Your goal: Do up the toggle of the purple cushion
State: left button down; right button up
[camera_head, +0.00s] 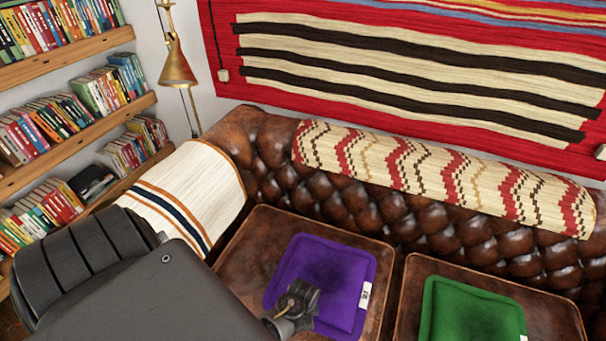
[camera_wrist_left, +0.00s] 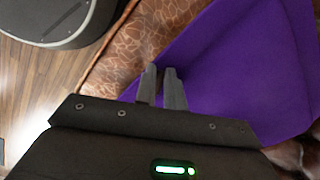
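The purple cushion (camera_head: 345,270) lies on the left brown leather seat of the sofa in the head view, with a small white label (camera_head: 366,294) on its right edge. It also fills much of the right of the left wrist view (camera_wrist_left: 235,75). My left gripper (camera_head: 290,308) is over the cushion's front left part and covers it there. In the left wrist view its two fingers (camera_wrist_left: 161,72) are close together, with a narrow dark gap, at the cushion's edge. I cannot tell whether they hold anything. I cannot make out the toggle. My right gripper is not in view.
A green cushion (camera_head: 470,312) lies on the right seat (camera_head: 410,285). The tufted sofa back (camera_head: 370,215) rises behind, with a patterned throw (camera_head: 440,175) over it. A striped throw (camera_head: 190,195) covers the left armrest. Bookshelves and a brass lamp (camera_head: 177,65) stand at the left.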

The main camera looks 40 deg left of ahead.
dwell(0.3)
pick_arm(q)
jog(key=n+p, duration=0.2)
jog(key=shift+s+d+r+n, duration=0.1)
jog(key=shift+d+r+n, duration=0.1)
jog(key=shift+n, duration=0.1)
jog(key=n+p, duration=0.2)
jog(key=n, duration=0.1)
jog(key=shift+d+n, duration=0.15)
jog(key=shift+n, duration=0.15)
jog(key=n+p, duration=0.1)
jog(key=n, duration=0.2)
jog(key=shift+d+f, duration=0.1)
jog(key=shift+d, duration=0.1)
jog(key=shift+d+n+p, duration=0.15)
jog(key=shift+n+p, duration=0.4)
jog(key=shift+n, duration=0.75)
jog(key=shift+f+n, duration=0.1)
jog(key=shift+n, duration=0.2)
jog(key=c, duration=1.8)
grip_release()
jog(key=shift+o, duration=0.2)
